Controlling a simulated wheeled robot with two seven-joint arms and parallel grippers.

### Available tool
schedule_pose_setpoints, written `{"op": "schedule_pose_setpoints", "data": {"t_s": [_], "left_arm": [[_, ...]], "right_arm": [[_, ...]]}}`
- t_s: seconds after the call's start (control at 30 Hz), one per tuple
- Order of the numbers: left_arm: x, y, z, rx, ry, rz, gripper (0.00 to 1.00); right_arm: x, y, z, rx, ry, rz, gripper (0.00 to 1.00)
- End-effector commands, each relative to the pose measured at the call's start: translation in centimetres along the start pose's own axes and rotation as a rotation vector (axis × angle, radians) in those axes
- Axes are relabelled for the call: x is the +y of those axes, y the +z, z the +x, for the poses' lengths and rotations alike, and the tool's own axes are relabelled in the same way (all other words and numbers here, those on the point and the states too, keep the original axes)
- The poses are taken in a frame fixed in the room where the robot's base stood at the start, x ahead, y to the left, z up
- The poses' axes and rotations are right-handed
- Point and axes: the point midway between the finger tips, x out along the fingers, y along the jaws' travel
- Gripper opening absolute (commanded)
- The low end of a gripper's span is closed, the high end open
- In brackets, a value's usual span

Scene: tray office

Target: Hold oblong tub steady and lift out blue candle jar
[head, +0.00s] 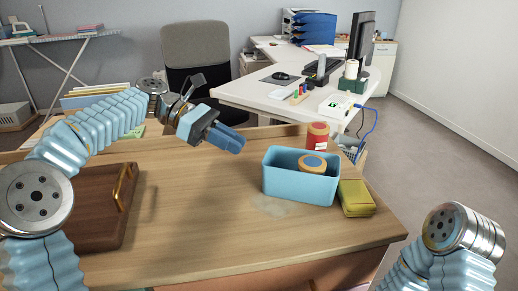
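The oblong tub (284,184) is light blue and stands upright on the right part of the wooden desk. The blue candle jar (312,163) is inside the tub, toward its right end; its round blue top and an orange-tan band show, and its lower part is hidden by the tub's front wall. My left gripper (230,140) hangs above the desk, left of the tub and apart from it. Its fingers overlap from this angle, so I cannot tell how far apart they are. My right gripper is out of view; only part of my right arm shows at bottom right.
A red jar (317,135) stands just behind the tub. A yellow-green block (355,198) lies close to the tub's right side, near the desk edge. A pencil cup (350,149) is behind it. A brown case (104,207) lies at left. The middle of the desk is clear.

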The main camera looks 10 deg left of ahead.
Motion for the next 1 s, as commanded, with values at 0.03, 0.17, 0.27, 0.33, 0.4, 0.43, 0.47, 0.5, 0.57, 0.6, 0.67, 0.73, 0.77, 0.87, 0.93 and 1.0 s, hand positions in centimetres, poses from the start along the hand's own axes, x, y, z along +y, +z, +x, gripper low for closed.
{"op": "schedule_pose_setpoints", "data": {"t_s": [0.03,0.17,0.27,0.33,0.4,0.43,0.47,0.5,0.57,0.6,0.67,0.73,0.77,0.87,0.93,1.0], "left_arm": [[-0.1,-0.1,0.8,0.0,-0.004,0.002,0.18],[-0.1,-0.1,3.4,0.001,-0.005,0.003,0.18],[-0.1,-0.1,5.7,0.001,-0.005,0.004,0.18],[-0.1,-0.1,7.2,0.001,-0.004,0.004,0.18],[-0.1,-0.1,8.7,0.001,-0.003,0.004,0.18],[-0.1,-0.1,9.2,0.001,-0.004,0.004,0.18],[-0.1,-0.1,9.8,0.001,-0.003,0.004,0.18],[-0.1,-0.1,10.4,0.002,-0.003,0.004,0.18],[-0.1,-0.1,11.3,0.001,-0.003,0.004,0.18],[0.0,-0.1,11.7,0.001,-0.002,0.004,0.18],[0.0,-0.1,12.2,0.001,-0.002,0.004,0.18],[0.0,-0.1,12.7,0.001,0.0,0.004,0.18],[0.0,-0.1,12.8,0.001,0.0,0.004,0.18],[0.0,-0.1,13.0,0.001,0.0,0.004,0.18],[0.0,0.0,13.0,0.001,0.0,0.005,0.18],[0.0,0.0,12.9,0.001,0.0,0.005,0.18]], "right_arm": [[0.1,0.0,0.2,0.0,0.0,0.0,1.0],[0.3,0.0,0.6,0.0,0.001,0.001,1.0],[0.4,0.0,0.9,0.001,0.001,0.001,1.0],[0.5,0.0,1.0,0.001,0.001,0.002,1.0],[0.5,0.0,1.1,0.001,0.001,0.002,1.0],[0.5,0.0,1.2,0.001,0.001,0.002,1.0],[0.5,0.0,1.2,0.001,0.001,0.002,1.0],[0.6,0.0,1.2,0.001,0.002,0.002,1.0],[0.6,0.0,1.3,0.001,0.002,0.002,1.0],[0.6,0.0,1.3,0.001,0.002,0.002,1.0],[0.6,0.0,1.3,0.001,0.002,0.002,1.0],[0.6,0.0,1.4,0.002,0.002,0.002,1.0],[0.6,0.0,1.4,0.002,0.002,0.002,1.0],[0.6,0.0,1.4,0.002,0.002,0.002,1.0],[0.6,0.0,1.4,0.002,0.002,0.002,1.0],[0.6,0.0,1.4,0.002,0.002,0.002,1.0]]}}
